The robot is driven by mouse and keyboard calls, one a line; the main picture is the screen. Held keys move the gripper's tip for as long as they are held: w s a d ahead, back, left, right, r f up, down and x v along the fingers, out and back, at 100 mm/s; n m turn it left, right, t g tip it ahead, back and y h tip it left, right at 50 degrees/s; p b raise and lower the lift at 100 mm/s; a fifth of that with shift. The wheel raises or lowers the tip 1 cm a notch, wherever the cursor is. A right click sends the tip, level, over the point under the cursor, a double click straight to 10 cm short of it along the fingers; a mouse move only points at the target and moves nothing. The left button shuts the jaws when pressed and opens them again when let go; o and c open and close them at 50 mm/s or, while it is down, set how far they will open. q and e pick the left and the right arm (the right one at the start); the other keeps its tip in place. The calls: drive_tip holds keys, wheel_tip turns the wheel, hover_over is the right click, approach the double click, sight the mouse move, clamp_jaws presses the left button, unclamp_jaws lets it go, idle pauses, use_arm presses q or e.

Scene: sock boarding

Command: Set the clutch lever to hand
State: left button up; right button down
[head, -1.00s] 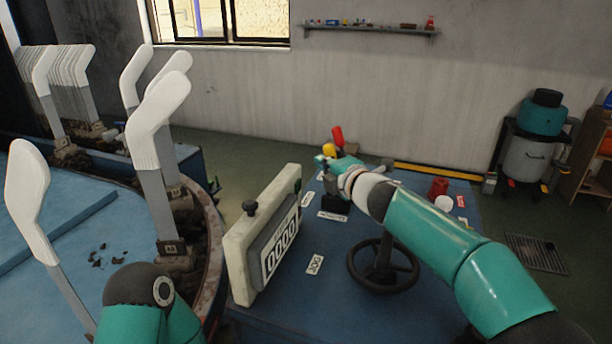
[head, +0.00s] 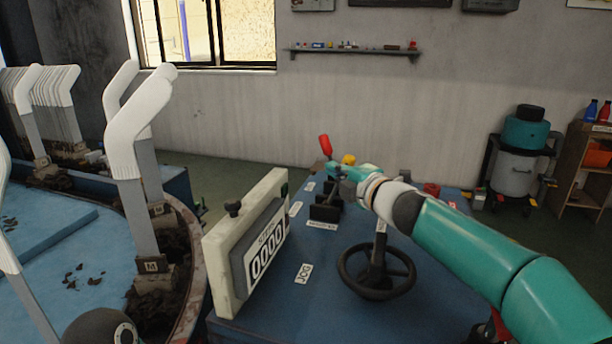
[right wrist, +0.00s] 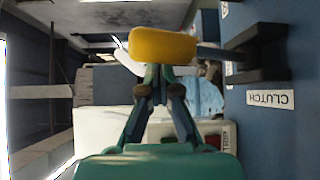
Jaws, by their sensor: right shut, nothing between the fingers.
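The clutch lever has a yellow knob (head: 348,159) and a black bracket (head: 325,205) on the blue machine top. In the head view the knob leans right of the bracket. In the right wrist view the yellow knob (right wrist: 162,45) is close in front, its rod running right into the black bracket (right wrist: 258,55) beside a CLUTCH label (right wrist: 270,98). My right gripper (head: 336,172) is shut and empty, its fingertips (right wrist: 155,72) right at the knob; whether they touch is hard to tell. The position labels by the lever are too small to read. My left gripper is out of view.
A red-knobbed lever (head: 325,146) stands just behind the clutch lever. A counter panel (head: 250,245) reading 0000 stands to the left. A black handwheel (head: 376,272) is below my right forearm. Sock forms (head: 135,150) stand on the left. A JOG label (head: 303,273) lies on clear blue top.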

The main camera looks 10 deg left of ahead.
drive_tip(key=shift+s+d+f+m+t+y+b, duration=0.1)
drive_tip(key=shift+d+f+m+t+y+b, duration=0.2)
drive_tip(key=shift+d+m+t+b, duration=0.4)
drive_tip(key=shift+r, duration=0.1)
drive_tip(key=shift+r, duration=0.2)
wheel_tip(320, 180, up, 10)
drive_tip(key=shift+a+f, duration=0.2)
drive_tip(key=shift+a, duration=0.1)
idle(0.7)
drive_tip(key=shift+s, duration=0.1)
